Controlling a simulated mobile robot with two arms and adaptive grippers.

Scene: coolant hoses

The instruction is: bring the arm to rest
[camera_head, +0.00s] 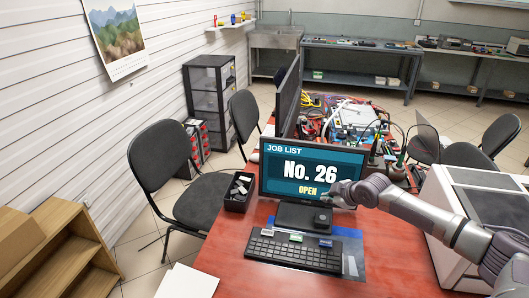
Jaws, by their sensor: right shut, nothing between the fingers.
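My right arm reaches in from the right, and its gripper (328,197) is shut and empty. It is in front of the lower right part of the monitor (313,172), above the monitor's stand; whether it touches the screen I cannot tell. The screen reads "JOB LIST", "No. 26" and "OPEN". My left gripper does not show.
A keyboard (292,253) lies on the red table (390,250) before the monitor. A black box (238,196) stands left of it, a white machine (480,205) at right. Cables and gear crowd the table's far part. A chair (163,160) stands at left.

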